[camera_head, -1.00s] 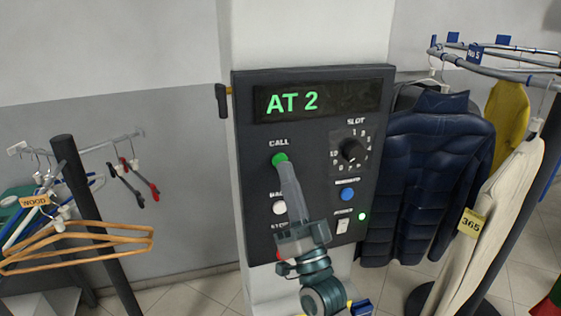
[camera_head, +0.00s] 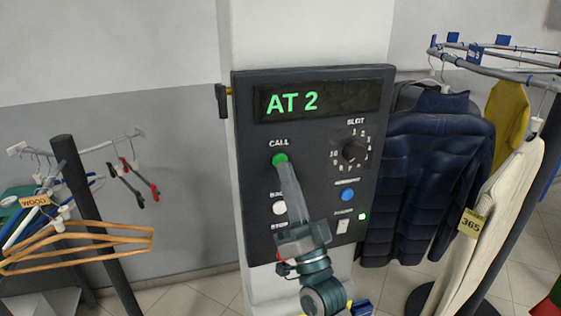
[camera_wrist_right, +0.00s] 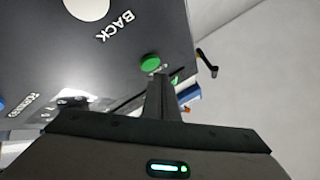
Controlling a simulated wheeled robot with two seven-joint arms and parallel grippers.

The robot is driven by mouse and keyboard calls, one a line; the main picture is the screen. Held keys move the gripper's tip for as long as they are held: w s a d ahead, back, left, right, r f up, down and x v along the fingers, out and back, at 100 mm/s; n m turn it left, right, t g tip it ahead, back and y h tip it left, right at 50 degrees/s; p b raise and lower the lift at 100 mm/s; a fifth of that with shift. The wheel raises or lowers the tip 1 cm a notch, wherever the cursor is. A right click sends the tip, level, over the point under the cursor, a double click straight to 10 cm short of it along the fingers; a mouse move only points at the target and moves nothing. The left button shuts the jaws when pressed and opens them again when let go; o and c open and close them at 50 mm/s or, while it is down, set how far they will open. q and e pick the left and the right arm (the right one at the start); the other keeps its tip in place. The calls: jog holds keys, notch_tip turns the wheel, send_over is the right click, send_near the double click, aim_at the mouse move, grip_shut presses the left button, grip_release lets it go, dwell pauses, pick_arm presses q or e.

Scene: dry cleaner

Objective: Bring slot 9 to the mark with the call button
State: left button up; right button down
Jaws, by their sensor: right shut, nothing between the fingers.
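The dark control panel (camera_head: 325,220) stands upright on a pale pillar. Its display (camera_head: 319,101) reads "AT 2" in green. The green call button (camera_head: 279,159) is under the word CALL. My right gripper (camera_head: 284,166) is shut and empty, with its fingertips at the lower edge of the call button; whether they press it I cannot tell. The green button also shows in the right wrist view (camera_wrist_right: 150,62), just beyond the fingertips. The slot dial (camera_head: 353,151) is at the panel's right; its exact setting is too small to read. My left gripper is out of view.
A white button (camera_head: 279,208) sits below the call button, and a red one is partly hidden by my gripper. A blue button (camera_head: 347,194) is to the right. A rail (camera_head: 490,68) carries a navy jacket (camera_head: 425,180). Wooden hangers (camera_head: 80,245) hang at left.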

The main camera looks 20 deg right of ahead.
jog(key=shift+w, duration=0.9)
dwell(1.4)
jog(key=shift+s, duration=0.15)
dwell(0.3)
jog(key=shift+s, duration=0.75)
jog(key=shift+s+p, duration=0.1)
jog(key=shift+p, duration=0.2)
jog(key=s+p, duration=0.1)
jog(key=s, duration=0.3)
jog(key=shift+s+d, duration=0.1)
jog(key=shift+s, duration=0.3)
